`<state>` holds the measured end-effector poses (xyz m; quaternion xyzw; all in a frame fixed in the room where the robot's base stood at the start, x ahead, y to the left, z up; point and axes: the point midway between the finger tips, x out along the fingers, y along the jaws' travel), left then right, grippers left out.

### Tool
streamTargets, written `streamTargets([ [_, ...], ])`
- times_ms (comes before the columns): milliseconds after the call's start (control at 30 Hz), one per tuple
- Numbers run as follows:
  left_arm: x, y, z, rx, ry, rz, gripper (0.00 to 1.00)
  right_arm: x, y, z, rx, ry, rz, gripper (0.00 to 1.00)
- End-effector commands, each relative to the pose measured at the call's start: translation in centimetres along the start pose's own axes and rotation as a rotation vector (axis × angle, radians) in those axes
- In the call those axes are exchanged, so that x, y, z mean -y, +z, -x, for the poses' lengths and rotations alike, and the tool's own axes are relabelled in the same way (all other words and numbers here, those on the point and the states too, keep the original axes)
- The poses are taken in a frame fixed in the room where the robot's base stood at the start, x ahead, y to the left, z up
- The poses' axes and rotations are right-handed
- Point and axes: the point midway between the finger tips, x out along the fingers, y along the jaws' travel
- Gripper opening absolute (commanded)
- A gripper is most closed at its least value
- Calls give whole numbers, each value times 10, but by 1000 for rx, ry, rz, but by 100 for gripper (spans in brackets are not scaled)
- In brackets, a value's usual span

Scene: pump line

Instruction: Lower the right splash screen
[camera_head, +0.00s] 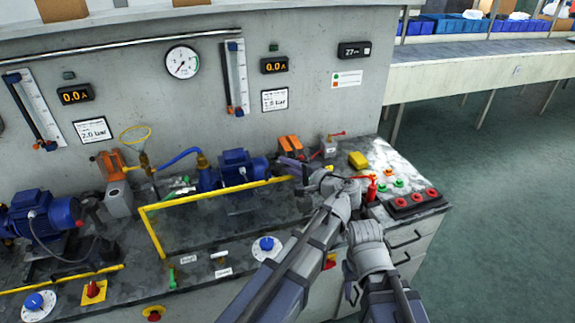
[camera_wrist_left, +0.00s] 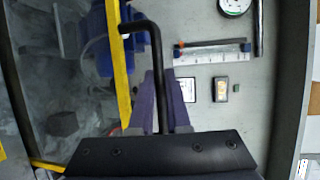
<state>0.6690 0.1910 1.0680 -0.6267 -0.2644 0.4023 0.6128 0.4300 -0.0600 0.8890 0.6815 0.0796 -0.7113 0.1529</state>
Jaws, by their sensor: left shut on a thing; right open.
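The right splash screen (camera_head: 215,192) is a clear panel with a yellow frame. It stands raised in front of the right blue pump motor (camera_head: 240,168), its top bar well above the bench. In the left wrist view its yellow frame (camera_wrist_left: 122,75) runs along the left, with a black bent handle (camera_wrist_left: 155,60) attached. My left gripper (camera_head: 293,167) is at the screen's right end. In the wrist view its fingers (camera_wrist_left: 161,110) are shut on the black handle. My right gripper (camera_head: 351,290) hangs low in front of the cabinet, mostly hidden by its arm.
The left screen's yellow bar (camera_head: 65,281) lies low along the bench. A red-button panel (camera_head: 415,201), a yellow block (camera_head: 358,160) and a red bottle (camera_head: 371,190) are right of my left gripper. A blue-white dial (camera_head: 266,246) is on the bench front. Open floor (camera_head: 500,200) lies right.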

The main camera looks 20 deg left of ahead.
Motion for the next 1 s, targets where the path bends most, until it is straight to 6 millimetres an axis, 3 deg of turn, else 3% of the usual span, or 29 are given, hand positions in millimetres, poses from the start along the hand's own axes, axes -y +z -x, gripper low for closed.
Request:
streamTargets([
  [33, -19, -2, -3, -1, 1, 0, 0, 2, -1, -19, 0, 0, 0, 50],
  [600, -151, -12, -27, -1, 2, 0, 0, 15, -9, -153, 0, 0, 1, 50],
  [800, -177, -14, -32, -1, 2, 0, 0, 17, -10, -179, 0, 0, 1, 50],
  [1000, -182, -14, -33, -1, 1, 0, 0, 18, -11, -184, 0, 0, 1, 50],
])
